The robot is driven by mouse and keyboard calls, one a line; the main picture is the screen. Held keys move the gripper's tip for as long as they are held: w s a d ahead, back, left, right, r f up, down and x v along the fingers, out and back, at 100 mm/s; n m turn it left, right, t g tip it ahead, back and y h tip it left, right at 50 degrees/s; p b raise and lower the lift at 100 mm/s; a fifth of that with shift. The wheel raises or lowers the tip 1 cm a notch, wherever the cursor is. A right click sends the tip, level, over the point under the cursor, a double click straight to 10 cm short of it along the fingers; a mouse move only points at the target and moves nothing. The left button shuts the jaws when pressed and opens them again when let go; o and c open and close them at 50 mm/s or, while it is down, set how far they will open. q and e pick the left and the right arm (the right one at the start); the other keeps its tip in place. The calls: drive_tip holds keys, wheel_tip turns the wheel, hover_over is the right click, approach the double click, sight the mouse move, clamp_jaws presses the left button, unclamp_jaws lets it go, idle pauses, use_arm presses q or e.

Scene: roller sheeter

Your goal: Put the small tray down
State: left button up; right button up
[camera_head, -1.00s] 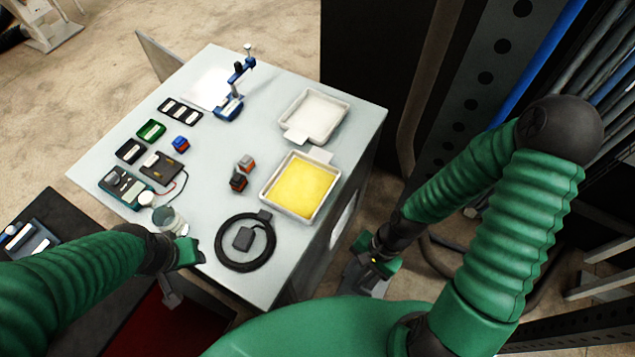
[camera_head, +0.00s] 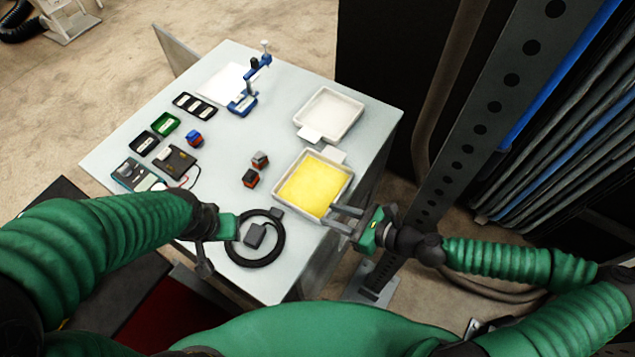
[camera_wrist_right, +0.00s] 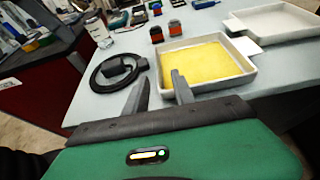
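Two trays lie on the table. One white tray (camera_head: 312,213) holds a flat yellow layer, and it also shows in the wrist view (camera_wrist_right: 243,76). The other tray (camera_head: 329,112) is pale and empty, farther back; it shows at the wrist view's upper right (camera_wrist_right: 280,22). The frames do not show which is the small tray.
A coiled black cable (camera_head: 281,247) lies left of the yellow tray. Small orange-and-dark blocks (camera_head: 251,178), a blue stand (camera_head: 243,104), a meter (camera_head: 133,173) and small boxes fill the left and back. A dark perforated upright (camera_head: 483,120) stands right of the table.

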sight(299, 209)
drive_tip(key=x, duration=0.5)
drive_tip(key=shift+w+a+f, duration=0.15)
drive_tip(key=shift+a, duration=0.1)
drive_tip(key=x, duration=0.3)
drive_tip(key=s+p+x, duration=0.1)
drive_tip(key=x, duration=0.1)
drive_tip(key=shift+w+a+f, duration=0.25)
drive_tip(key=shift+a+f, duration=0.15)
drive_tip(key=shift+f, duration=0.05)
drive_tip(key=shift+s+d, duration=0.1)
clamp_jaws()
